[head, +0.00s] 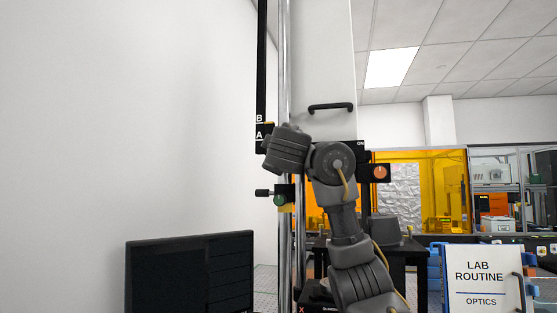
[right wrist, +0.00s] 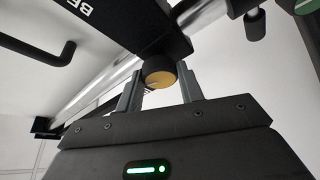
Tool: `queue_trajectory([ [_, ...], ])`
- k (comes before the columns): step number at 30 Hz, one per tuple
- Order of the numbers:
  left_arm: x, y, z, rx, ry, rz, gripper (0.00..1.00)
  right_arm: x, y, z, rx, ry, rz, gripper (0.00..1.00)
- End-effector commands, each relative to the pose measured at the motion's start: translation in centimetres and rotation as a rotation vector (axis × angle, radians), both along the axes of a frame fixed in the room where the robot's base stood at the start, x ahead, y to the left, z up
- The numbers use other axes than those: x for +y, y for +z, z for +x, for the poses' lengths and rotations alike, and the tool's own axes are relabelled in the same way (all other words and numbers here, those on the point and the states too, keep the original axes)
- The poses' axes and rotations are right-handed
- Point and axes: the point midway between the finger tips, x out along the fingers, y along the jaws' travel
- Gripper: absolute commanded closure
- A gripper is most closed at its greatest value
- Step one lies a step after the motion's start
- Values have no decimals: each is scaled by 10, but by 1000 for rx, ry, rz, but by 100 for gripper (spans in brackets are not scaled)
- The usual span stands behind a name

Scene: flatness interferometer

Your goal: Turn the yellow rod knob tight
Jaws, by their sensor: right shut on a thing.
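The yellow rod knob (right wrist: 159,76) shows in the right wrist view as a dark round knob with a yellow face, under a black block (right wrist: 145,25) on a chrome rod (right wrist: 105,95). My right gripper (right wrist: 160,80) has one finger on each side of the knob and is shut on it. In the head view only a bit of yellow (head: 269,123) shows beside the black block marked A and B (head: 263,136); my right wrist covers the area just right of it, and the fingers cannot be made out. My left gripper is not in view.
A black side knob and green disc (head: 279,200) sit lower on the chrome post (head: 284,70). A black handle (head: 331,107) juts from the white panel. A monitor (head: 190,275) stands lower left; a lab sign (head: 482,275) lower right. The white wall side is free.

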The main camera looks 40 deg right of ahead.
Motion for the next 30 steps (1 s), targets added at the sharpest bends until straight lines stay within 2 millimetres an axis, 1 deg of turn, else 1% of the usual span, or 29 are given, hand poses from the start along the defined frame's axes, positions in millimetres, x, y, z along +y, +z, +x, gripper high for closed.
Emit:
queue_trajectory([
  [1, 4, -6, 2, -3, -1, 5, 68, 2, -4, 1, 29, 3, -19, 85],
  [9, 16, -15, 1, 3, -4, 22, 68, 1, -1, 0, 148, 0, -103, 85],
  [18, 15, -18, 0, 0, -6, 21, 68, 0, 0, 0, 202, -3, -142, 85],
  [30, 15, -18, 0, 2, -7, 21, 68, 0, 0, 0, 206, -3, -144, 85],
])
